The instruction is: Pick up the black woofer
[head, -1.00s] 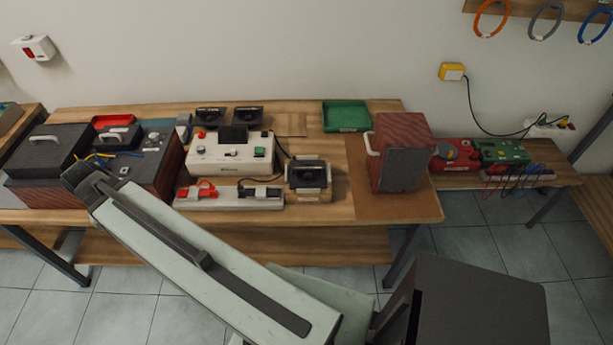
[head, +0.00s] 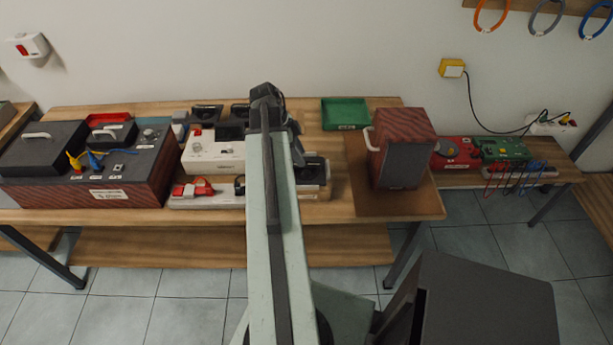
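Several black speaker drivers are in the head view, and I cannot tell for certain which one is the woofer. One black driver (head: 313,166) sits on a light stand at the middle of the wooden table, partly hidden behind my arm. Two more black drivers stand at the back, the left one (head: 207,113) clear and the right one (head: 239,111) close beside my arm. My arm rises across the middle of the view, its dark end joint over the back of the table. My gripper's fingers do not show; the arm hides that area.
A red-brown speaker box (head: 400,145) stands on a brown board (head: 368,206) at the right. A green tray (head: 345,112) lies behind. A white instrument (head: 210,150) and a large dark case (head: 130,180) fill the left.

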